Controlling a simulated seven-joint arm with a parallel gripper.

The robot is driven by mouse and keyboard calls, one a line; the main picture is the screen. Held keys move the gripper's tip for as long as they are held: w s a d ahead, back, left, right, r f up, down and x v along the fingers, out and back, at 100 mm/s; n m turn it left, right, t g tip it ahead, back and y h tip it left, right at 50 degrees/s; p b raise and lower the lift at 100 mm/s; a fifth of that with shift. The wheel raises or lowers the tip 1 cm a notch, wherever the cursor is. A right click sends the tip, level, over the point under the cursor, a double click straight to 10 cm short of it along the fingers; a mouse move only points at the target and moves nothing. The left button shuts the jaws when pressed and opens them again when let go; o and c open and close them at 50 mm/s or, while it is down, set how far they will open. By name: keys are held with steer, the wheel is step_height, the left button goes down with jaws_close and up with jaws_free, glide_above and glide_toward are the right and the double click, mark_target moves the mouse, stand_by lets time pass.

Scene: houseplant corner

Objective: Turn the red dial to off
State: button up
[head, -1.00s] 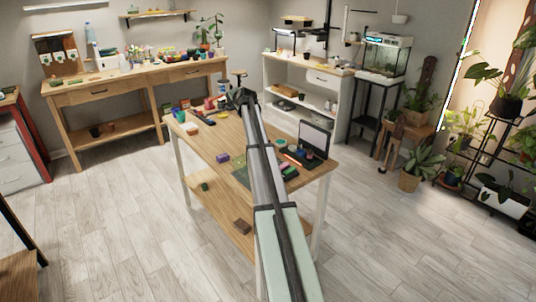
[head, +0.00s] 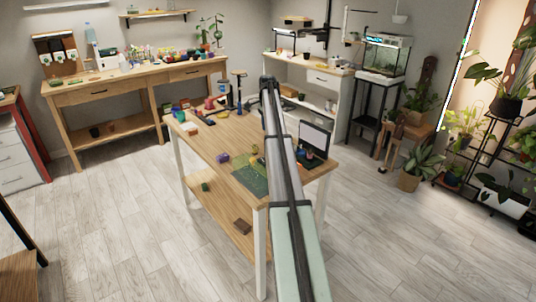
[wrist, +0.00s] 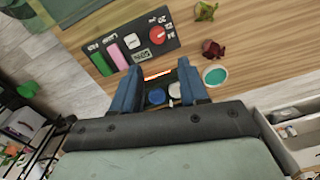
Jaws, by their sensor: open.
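The red dial (wrist: 157,34) sits at the right end of a dark panel (wrist: 86,49) in the wrist view, with pale markings beside it; I cannot read its setting surely. A white knob (wrist: 132,41), a pink piece (wrist: 118,56) and a green piece (wrist: 102,62) are on the same panel. My gripper (wrist: 159,68) is open, with its two blue fingers apart, just below the panel in the picture and not around the dial. In the head view my gripper (head: 269,82) is small, and the dial cannot be made out there.
A blue round thing (wrist: 157,96) and a pale round one (wrist: 174,91) show between my fingers. A teal-topped pot (wrist: 214,75), a dark red plant (wrist: 212,49) and a green one (wrist: 205,11) stand to the right.

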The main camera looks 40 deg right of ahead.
step_height(320, 180, down, 14)
steer(key=shift+s+r, duration=0.15)
stand_by(0.5)
steer(key=c, duration=0.8)
steer(key=shift+o, duration=0.2)
